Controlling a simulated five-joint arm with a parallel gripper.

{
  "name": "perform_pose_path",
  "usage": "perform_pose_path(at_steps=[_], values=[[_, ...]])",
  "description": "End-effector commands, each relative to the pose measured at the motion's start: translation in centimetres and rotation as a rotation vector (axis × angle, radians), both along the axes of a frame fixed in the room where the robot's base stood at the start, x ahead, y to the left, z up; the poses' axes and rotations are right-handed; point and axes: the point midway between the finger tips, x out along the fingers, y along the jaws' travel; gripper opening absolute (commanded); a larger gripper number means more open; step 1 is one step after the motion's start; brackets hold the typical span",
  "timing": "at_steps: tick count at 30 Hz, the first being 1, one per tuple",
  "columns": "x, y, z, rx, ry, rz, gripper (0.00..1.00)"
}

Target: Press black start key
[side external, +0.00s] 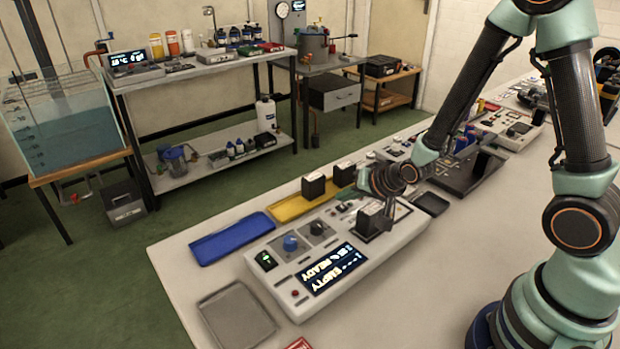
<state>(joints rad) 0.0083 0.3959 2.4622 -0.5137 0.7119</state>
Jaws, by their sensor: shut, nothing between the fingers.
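A light grey control box (388,262) lies on the white table. Its dark display (331,270) shows lit text reading EMPTY and READY, upside down in this view. The box's top carries a blue knob (291,243), a black knob (317,228), a green-lit dark panel (265,260), a small red button (295,293) and an upright black block (374,220). I cannot tell which black part is the start key. My gripper (346,205) is shut and empty, low over the far side of the box. Whether it touches anything is unclear.
A blue tray (230,240), a yellow tray (290,210) and a grey tray (238,315) lie around the box. Black blocks stand by the yellow tray. More devices (505,128) stand farther back. The table's front area is largely clear.

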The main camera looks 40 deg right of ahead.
Motion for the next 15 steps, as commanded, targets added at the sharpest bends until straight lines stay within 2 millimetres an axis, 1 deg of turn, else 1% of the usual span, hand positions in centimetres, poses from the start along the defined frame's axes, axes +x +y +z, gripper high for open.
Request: perform_pose_path(at_steps=[7, 15], values=[[-0.01, 0.02, -0.06, 0.0, 0.001, 0.0, 0.0], [0.01, 0.23, -0.84, 0.002, 0.001, 0.002, 0.0]])
